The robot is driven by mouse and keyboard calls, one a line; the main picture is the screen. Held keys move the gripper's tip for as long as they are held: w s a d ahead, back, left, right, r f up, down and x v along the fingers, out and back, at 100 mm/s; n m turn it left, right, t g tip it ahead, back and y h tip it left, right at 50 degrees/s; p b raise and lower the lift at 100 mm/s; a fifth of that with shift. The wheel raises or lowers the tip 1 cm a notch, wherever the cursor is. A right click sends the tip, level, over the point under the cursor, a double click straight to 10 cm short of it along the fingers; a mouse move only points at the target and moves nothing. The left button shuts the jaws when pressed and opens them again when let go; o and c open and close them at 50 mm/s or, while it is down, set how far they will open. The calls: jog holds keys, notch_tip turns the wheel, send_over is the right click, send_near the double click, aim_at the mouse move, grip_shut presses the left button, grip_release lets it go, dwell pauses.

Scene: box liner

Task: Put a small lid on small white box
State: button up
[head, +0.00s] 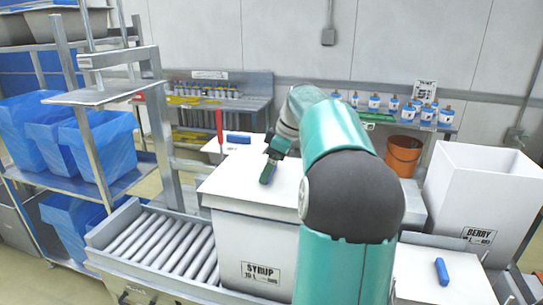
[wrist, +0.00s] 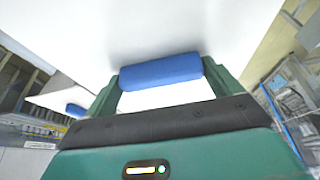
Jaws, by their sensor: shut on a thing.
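My gripper (head: 272,160) is shut on the blue handle (head: 267,174) of a flat white lid (head: 235,185). In the wrist view the blue handle (wrist: 160,72) lies between both fingers, with the white lid (wrist: 150,25) filling the view beyond it. The lid is over the white box labelled SYRUP (head: 240,250) and covers its top. It looks level and close to the rim; I cannot tell whether it rests fully on it. My arm hides the right part of the lid and box.
A roller conveyor (head: 160,245) is left of the SYRUP box. An open white BERRY box (head: 485,195) stands at right. Another lid with a blue handle (head: 442,272) lies at lower right, and one (head: 238,137) behind. An orange bucket (head: 403,155) and shelves with blue-lined bins (head: 100,145) are around.

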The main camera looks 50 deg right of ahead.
aim_at(273, 177)
notch_tip(273, 177, down, 4)
jog(key=shift+s+a+f, duration=0.1)
jog(key=shift+s+f, duration=0.05)
jog(key=shift+f, duration=1)
dwell(0.6)
jog(key=o, duration=0.8)
jog(key=shift+r, duration=0.15)
jog(key=shift+r, duration=4.4)
